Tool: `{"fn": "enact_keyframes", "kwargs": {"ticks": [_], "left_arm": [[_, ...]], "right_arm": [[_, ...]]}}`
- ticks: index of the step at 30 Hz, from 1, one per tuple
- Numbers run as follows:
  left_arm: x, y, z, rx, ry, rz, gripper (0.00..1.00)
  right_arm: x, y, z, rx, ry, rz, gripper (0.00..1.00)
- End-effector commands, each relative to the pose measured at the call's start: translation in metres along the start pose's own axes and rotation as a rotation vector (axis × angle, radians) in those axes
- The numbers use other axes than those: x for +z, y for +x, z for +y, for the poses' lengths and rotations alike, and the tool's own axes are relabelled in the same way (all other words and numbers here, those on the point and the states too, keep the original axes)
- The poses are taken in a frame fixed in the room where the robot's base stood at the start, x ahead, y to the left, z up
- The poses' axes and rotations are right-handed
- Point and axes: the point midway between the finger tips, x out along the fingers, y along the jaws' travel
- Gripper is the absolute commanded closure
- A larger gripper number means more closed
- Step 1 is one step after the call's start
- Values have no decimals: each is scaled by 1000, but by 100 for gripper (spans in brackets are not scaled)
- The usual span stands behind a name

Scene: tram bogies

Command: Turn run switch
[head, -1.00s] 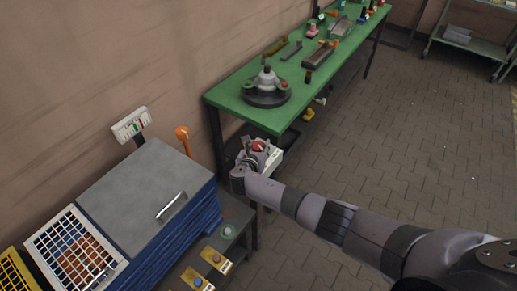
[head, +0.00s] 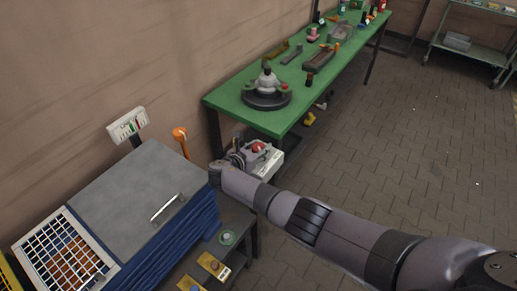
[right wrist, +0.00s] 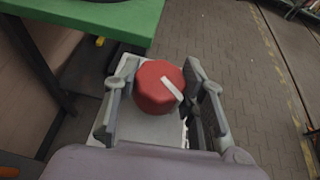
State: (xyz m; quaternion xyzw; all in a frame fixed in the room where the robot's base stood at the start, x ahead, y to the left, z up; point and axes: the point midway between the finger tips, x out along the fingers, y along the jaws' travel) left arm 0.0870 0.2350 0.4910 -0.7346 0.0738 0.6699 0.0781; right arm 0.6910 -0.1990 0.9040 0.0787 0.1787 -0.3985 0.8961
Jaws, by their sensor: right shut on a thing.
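The run switch is a round red knob (right wrist: 155,88) with a white pointer bar, on top of a pale box (right wrist: 150,130). In the right wrist view the bar slants down to the right. In the head view the red knob (head: 258,147) and the pale box (head: 264,166) show just below the near end of the green bench. My right gripper (right wrist: 162,92) has one finger on each side of the knob and is shut on it. In the head view its fingers (head: 247,152) are small and partly hidden by the wrist. My left gripper is not in view.
A green bench (head: 228,95) with a dark round fixture (head: 266,97) stands behind the switch. A blue cabinet with a grey top (head: 130,190) and an orange-topped post (head: 180,135) are to the left. Paved floor (head: 400,130) is free to the right.

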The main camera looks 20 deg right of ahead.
Motion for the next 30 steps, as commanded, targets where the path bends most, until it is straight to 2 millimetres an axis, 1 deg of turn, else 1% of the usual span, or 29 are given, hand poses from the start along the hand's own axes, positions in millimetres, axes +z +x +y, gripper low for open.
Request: {"fn": "enact_keyframes", "kwargs": {"ticks": [2,3,12,23,26,30], "left_arm": [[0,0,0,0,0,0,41],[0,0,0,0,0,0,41],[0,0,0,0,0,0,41],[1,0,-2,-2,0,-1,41],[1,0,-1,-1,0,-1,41],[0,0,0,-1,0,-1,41]], "right_arm": [[2,0,0,0,2,-2,90],[2,0,0,0,3,-2,62],[1,0,0,1,2,-1,42],[0,-2,0,2,1,-1,41],[0,-8,1,3,2,-1,41],[0,-26,1,4,3,0,41]]}}
